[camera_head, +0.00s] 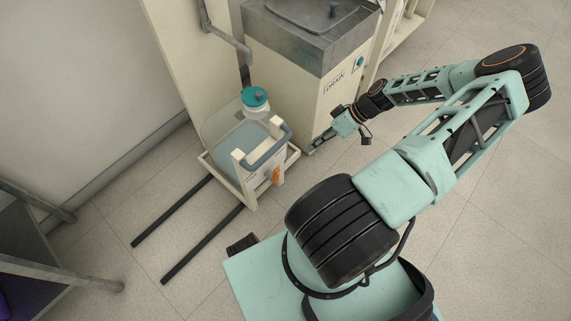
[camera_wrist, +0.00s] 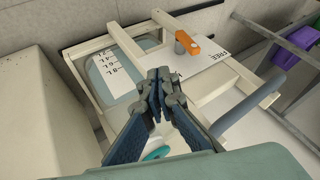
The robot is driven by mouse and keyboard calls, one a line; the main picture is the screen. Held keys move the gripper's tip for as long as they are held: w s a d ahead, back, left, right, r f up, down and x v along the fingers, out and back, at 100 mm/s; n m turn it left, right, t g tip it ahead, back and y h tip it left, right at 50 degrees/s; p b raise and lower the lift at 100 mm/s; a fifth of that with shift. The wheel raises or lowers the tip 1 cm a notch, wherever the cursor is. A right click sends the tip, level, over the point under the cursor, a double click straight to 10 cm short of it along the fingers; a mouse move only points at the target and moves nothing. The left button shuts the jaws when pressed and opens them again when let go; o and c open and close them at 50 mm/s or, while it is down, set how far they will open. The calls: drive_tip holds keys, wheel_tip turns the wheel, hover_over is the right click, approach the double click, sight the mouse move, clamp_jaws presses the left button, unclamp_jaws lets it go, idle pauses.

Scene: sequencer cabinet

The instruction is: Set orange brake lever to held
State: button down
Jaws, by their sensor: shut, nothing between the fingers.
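The orange brake lever (camera_head: 276,176) is on the front face of a small cream cart carrying a clear tank. It also shows in the wrist view (camera_wrist: 188,43), next to a grey round part on a white plate. A FREE label is printed on that plate, to the right of the lever; no "held" label is readable. My gripper (camera_head: 317,141) is shut and empty, to the right of the cart and apart from the lever. In the wrist view, my gripper's fingertips (camera_wrist: 158,80) meet below the lever in the picture.
The cart's grey handle bar (camera_head: 267,150) stands beside the lever. A tall cream cabinet (camera_head: 300,85) stands close behind my gripper. Two dark floor rails (camera_head: 172,211) run left of the cart. Floor at right is clear.

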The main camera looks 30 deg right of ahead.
drive_tip(key=a+f+b, duration=0.3)
drive_tip(key=a+f, duration=0.4)
drive_tip(key=a, duration=0.3)
drive_tip(key=shift+w, duration=0.4)
drive_tip(key=shift+d+r, duration=0.1)
drive_tip(key=shift+d, duration=0.05)
drive_tip(key=shift+h, duration=0.3)
